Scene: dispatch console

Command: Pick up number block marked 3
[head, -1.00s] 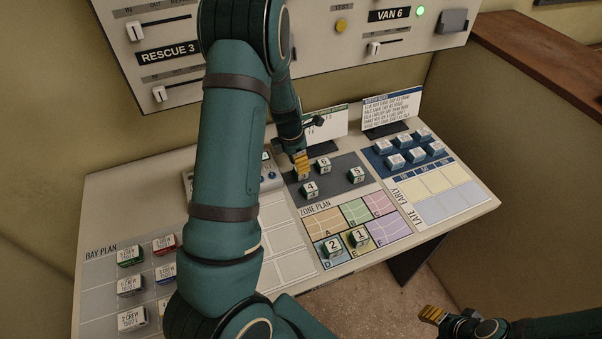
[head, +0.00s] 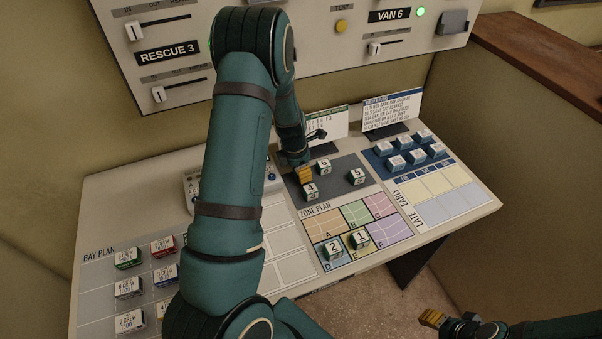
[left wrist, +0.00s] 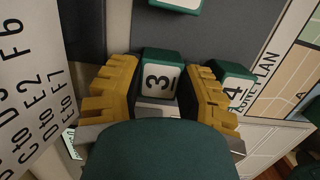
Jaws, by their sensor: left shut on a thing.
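The number block marked 3 (left wrist: 159,79) is green with a white face and sits between the yellow fingers of my left gripper (left wrist: 158,92) in the left wrist view. The gripper is shut on it. In the head view my left gripper (head: 304,174) is over the dark grey mat (head: 338,177), just behind block 4 (head: 311,190); block 3 is hidden there. Block 4 also shows beside the right finger in the left wrist view (left wrist: 231,92). Whether block 3 touches the mat is unclear. My right gripper (head: 432,318) is at the lower right, away from the console.
Block 6 (head: 324,166) and block 5 (head: 357,176) stand on the mat close by. Blocks 2 (head: 333,248) and 1 (head: 360,239) stand on the zone plan (head: 325,225). Blue-sided blocks (head: 397,162) sit at the right. Upright cards (head: 392,109) stand behind.

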